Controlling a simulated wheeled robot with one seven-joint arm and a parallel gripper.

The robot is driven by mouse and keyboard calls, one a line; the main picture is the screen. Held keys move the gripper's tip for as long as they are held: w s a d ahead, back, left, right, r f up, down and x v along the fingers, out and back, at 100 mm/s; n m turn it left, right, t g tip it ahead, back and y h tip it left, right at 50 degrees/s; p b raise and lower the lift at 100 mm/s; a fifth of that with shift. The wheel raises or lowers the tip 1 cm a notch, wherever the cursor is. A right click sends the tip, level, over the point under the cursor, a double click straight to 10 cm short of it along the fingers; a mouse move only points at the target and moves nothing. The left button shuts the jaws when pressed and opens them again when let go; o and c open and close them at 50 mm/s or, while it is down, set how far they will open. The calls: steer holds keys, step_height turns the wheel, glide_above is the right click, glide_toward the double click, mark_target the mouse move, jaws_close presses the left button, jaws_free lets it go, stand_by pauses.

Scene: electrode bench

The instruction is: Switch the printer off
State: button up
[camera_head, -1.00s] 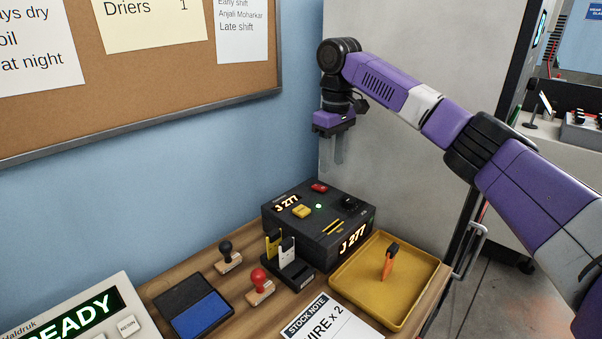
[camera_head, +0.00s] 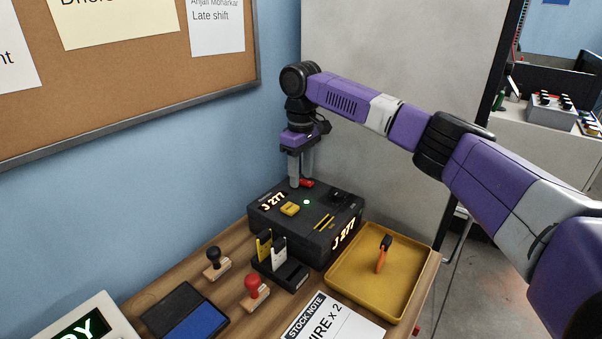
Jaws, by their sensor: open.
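The printer (camera_head: 290,237) is a dark box on the wooden bench, with "J 277" lit on its top and its front side. A green light (camera_head: 307,202) glows on its top. A yellow button (camera_head: 290,209), a red switch (camera_head: 307,183) and a black knob (camera_head: 338,196) are also on top. My gripper (camera_head: 301,180) points down at the printer's back edge, by the red switch. Its fingers are apart with nothing between them that I can make out. One finger partly covers the red switch. I cannot tell whether the fingers touch it.
A yellow tray (camera_head: 340,284) holding an orange-handled tool (camera_head: 381,257) is right of the printer. A black holder (camera_head: 283,271) with yellow and white cards stands in front. Two stamps, a blue ink pad (camera_head: 195,322) and a stock note (camera_head: 325,322) lie nearby.

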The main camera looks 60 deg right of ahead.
steer(key=shift+f, duration=0.15)
jaws_close()
steer(key=shift+p, duration=0.4)
steer(key=shift+s+a+t+p, duration=0.1)
steer(key=shift+s+t+p, duration=0.1)
steer(key=shift+t+p, duration=0.4)
steer(key=shift+s+t, duration=0.2)
steer(key=shift+t, duration=0.8)
